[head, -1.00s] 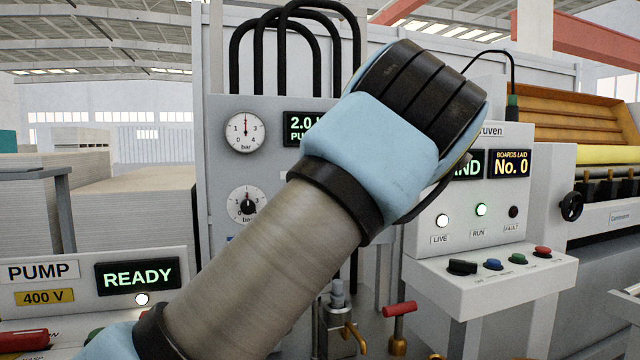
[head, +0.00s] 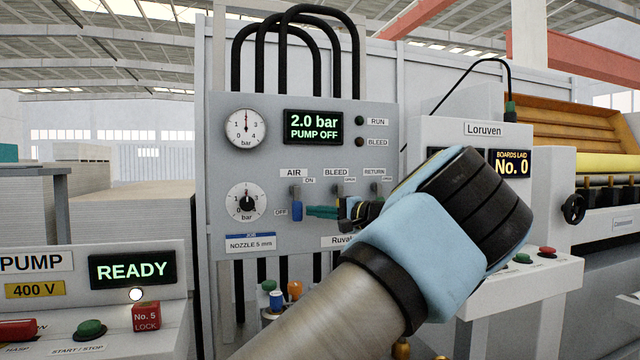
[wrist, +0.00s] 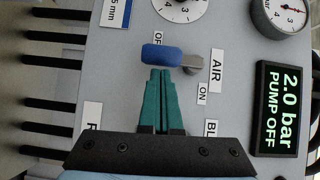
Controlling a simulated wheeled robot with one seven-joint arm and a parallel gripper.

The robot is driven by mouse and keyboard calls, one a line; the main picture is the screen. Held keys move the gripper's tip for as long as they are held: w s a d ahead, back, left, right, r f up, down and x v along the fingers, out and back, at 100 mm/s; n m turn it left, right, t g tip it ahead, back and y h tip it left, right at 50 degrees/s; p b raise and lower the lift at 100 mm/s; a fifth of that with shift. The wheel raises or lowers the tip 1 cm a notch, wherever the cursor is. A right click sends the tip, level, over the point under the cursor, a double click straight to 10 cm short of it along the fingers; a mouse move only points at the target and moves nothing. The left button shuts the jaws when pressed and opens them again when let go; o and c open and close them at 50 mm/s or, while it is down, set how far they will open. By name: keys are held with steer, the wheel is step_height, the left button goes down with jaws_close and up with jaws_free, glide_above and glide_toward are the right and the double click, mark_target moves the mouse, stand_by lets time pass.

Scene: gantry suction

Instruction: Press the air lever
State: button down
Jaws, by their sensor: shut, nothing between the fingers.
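The air lever (head: 297,209) is on the grey valve panel, under the AIR label in the head view. Its blue handle (wrist: 160,54) points down, beside the OFF label. My gripper (head: 312,212) is shut and empty, its green fingers reaching in from the right of the lever. In the wrist view the fingertips (wrist: 161,73) lie right at the side of the blue handle. I cannot tell whether they touch it. The display (head: 313,126) reads 2.0 bar, PUMP OFF.
The bleed lever (head: 337,190) and return lever (head: 374,189) stand to the right, close to my gripper, partly hidden. Two gauges (head: 246,129) are left. A READY pump box (head: 132,271) stands lower left, the Loruven console (head: 484,129) right.

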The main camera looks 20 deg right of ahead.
steer(key=shift+a+f+m, duration=0.15)
steer(key=shift+a+m, duration=0.05)
steer(key=shift+m, duration=0.1)
steer(key=shift+t+b, duration=0.3)
stand_by(0.3)
